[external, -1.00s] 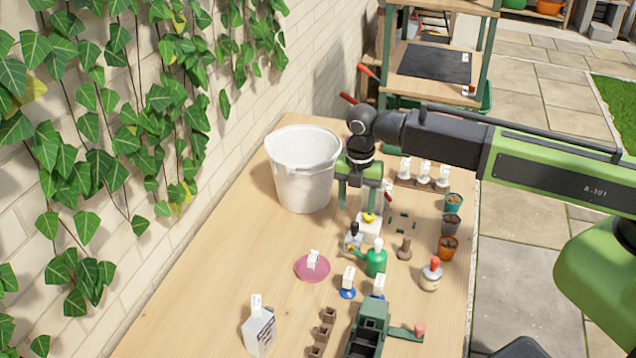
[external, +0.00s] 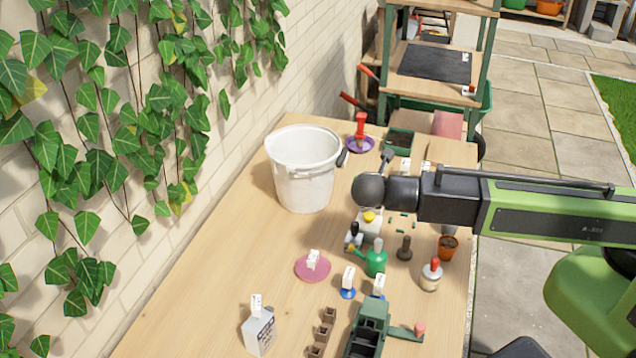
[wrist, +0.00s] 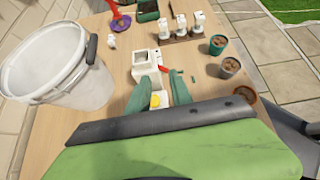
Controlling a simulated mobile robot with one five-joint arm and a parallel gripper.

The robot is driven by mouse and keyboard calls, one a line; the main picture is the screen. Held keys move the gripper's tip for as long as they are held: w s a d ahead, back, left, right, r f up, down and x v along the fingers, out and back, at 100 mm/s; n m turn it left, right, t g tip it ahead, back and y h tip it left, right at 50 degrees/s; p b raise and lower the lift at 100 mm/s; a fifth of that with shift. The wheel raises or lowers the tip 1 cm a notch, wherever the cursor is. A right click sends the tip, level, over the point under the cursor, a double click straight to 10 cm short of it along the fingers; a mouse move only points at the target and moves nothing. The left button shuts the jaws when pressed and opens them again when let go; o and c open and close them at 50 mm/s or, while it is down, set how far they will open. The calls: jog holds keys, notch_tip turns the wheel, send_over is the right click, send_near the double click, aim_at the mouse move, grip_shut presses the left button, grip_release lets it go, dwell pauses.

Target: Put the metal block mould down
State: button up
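My gripper (wrist: 157,86) is open in the wrist view, with its two green fingers spread apart. No held thing shows between the tips. A small grey piece with a black upright handle (external: 353,238) stands on the bench and looks like the metal block mould, though I cannot be sure. Beside it is a pale block with a yellow knob (external: 369,220). That yellow knob also shows between and below my fingers in the wrist view (wrist: 155,101).
A white bucket (external: 303,172) stands left of my arm. Small pots (wrist: 229,67) line the right edge. The bench left of the saucer is clear.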

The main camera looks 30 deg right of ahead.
jog(key=s+a+f+n+t+b, duration=0.2)
jog(key=s+a+t+b, duration=0.25)
jog(key=s+a, duration=0.3)
jog(key=n+t+y+b, duration=0.1)
jog(key=n+y+b, duration=0.1)
jog(key=b, duration=0.1)
send_near(355, 225)
jog(key=b+x, duration=0.3)
jog(key=b, duration=0.1)
jog(key=shift+d, duration=0.15)
jog(key=b+x, duration=0.2)
jog(key=x, duration=0.3)
jog(key=shift+w+f, duration=0.1)
jog(key=shift+f, duration=0.05)
grip_shut()
dwell(0.6)
